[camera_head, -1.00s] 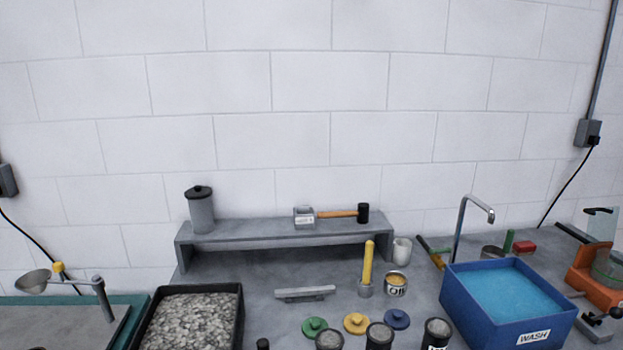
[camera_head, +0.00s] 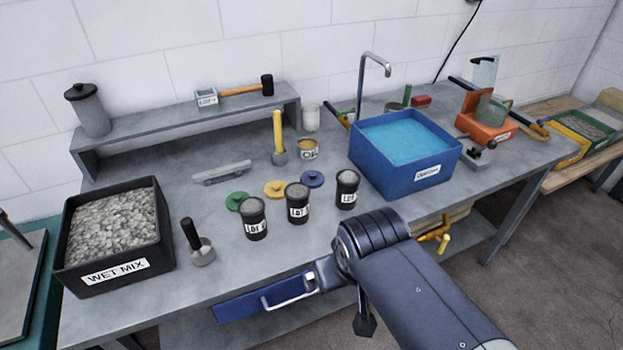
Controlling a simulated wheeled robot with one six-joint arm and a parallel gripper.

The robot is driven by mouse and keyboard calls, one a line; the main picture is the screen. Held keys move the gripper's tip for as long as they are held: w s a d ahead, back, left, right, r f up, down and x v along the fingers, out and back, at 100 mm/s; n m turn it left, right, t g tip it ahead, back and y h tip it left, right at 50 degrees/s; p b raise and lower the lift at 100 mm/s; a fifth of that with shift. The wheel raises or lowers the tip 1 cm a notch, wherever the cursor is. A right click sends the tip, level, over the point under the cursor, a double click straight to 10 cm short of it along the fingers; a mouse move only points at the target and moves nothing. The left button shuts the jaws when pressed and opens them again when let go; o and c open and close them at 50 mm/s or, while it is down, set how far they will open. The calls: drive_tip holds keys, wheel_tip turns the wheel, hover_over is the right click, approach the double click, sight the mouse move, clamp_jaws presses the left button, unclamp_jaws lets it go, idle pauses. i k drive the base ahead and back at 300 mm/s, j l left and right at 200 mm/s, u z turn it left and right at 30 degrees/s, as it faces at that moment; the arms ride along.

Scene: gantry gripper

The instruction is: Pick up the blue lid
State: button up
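The blue lid (camera_head: 313,179) is a small flat disc with a knob. It lies on the grey workbench (camera_head: 225,292) behind the dark cups, to the right of the yellow lid (camera_head: 275,188) and the green lid (camera_head: 236,200). It is in plain view, and nothing holds it. My arm reaches in from the lower right, in front of the bench and well apart from the lid. A dark end piece that looks like my gripper (camera_head: 364,318) hangs below the arm's joint. Its fingers cannot be made out.
Three dark labelled cups (camera_head: 299,205) stand in front of the lids. A blue wash tub (camera_head: 402,176) is to the right and a black wet-mix tray (camera_head: 112,232) to the left. A yellow-handled tool (camera_head: 278,135) stands behind the lids.

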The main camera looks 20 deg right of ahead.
sight(314, 179)
drive_tip(key=i+l+u, duration=0.3)
drive_tip(key=l, duration=0.35)
drive_tip(key=i+l+u, duration=0.15)
drive_tip(key=l, duration=0.25)
drive_tip(key=i+l+u, duration=0.15)
drive_tip(key=l, duration=0.2)
